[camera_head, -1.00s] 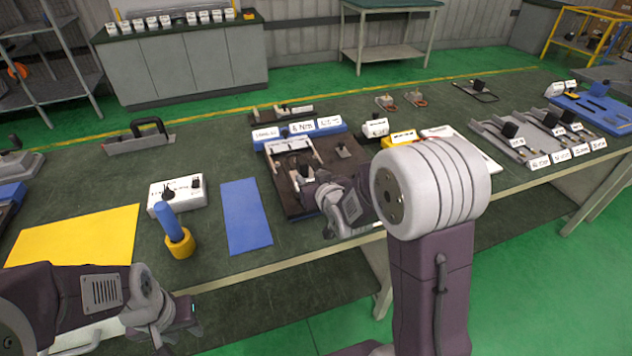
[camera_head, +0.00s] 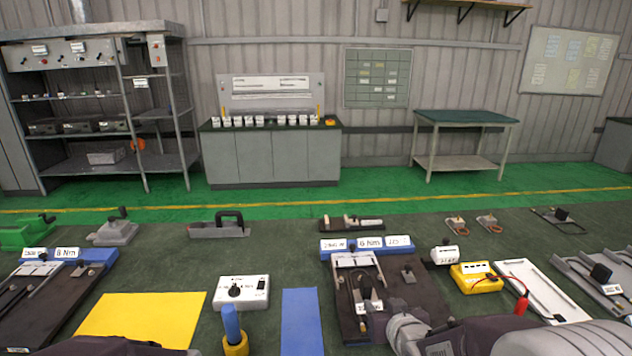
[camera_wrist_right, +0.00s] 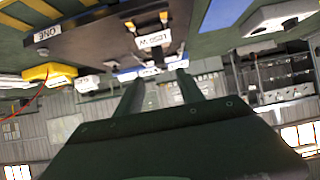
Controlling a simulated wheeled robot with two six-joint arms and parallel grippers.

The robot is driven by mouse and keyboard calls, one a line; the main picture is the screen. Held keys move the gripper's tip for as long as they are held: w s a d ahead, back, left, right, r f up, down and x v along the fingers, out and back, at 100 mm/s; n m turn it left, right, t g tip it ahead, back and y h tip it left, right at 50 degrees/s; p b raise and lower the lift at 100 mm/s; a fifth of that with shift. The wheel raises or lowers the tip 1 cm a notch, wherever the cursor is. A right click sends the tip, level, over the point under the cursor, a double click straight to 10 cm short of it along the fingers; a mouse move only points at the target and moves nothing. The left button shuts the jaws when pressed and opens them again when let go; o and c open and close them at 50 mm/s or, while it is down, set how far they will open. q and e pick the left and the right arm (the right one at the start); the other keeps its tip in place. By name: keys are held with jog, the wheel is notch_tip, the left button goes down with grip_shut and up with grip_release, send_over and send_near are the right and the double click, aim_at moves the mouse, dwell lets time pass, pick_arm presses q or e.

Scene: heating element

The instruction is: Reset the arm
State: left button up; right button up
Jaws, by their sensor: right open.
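My right arm comes in at the bottom right of the head view, and its gripper (camera_head: 376,322) is over the lower part of a dark fixture board (camera_head: 409,293). In the right wrist view, which is tilted far over, its two dark fingers (camera_wrist_right: 160,88) are apart with nothing visible between them. The labelled board (camera_wrist_right: 110,42) is beyond the fingertips; I cannot tell whether they touch it. Part of my left arm shows at the bottom left edge of the head view, but its gripper is out of the picture.
Left are a blue mat (camera_head: 301,318), white dial box (camera_head: 243,291), blue-handled tool (camera_head: 232,322) and yellow mat (camera_head: 140,315).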

pick_arm(q)
notch_tip(320, 180, up, 3)
jog(key=shift+s+r+p, duration=0.1)
jog(key=shift+r+p, duration=0.05)
jog(key=shift+p, duration=0.25)
pick_arm(e)
jog(key=s+f+g, duration=0.4)
jog(key=s+g, duration=0.1)
jog(key=s, duration=0.5)
jog(key=s+f+g, duration=0.4)
jog(key=s+g, duration=0.1)
jog(key=s, duration=0.4)
jog(key=shift+s+m+g, duration=0.3)
jog(key=shift+s+g, duration=0.1)
